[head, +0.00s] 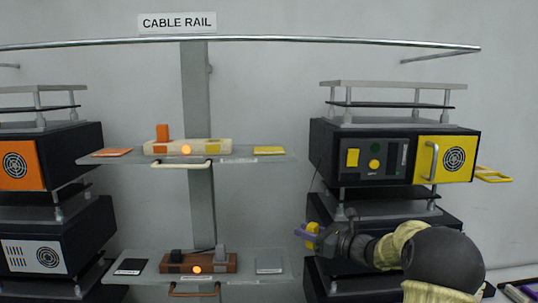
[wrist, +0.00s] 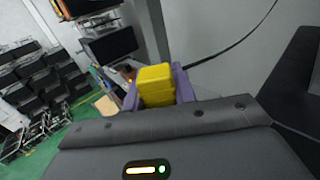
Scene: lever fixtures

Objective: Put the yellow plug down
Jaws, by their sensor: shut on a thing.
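The yellow plug (wrist: 156,86) is a chunky block held between the two purple fingers of my gripper (wrist: 158,92) in the wrist view. A dark cable runs up and to the right behind it in that view. In the head view my gripper (head: 308,234) is at lower centre right, in front of the lower black unit, with a bit of the yellow plug (head: 312,229) showing at its fingers. The plug appears held in the air, apart from the shelves.
Left of my gripper, the upper shelf (head: 226,160) carries a cream strip (head: 218,146) with an orange plug (head: 162,132), and a yellow pad (head: 269,150). The lower shelf (head: 245,282) carries a brown strip (head: 228,263). A black unit with a yellow panel (head: 455,150) stands right.

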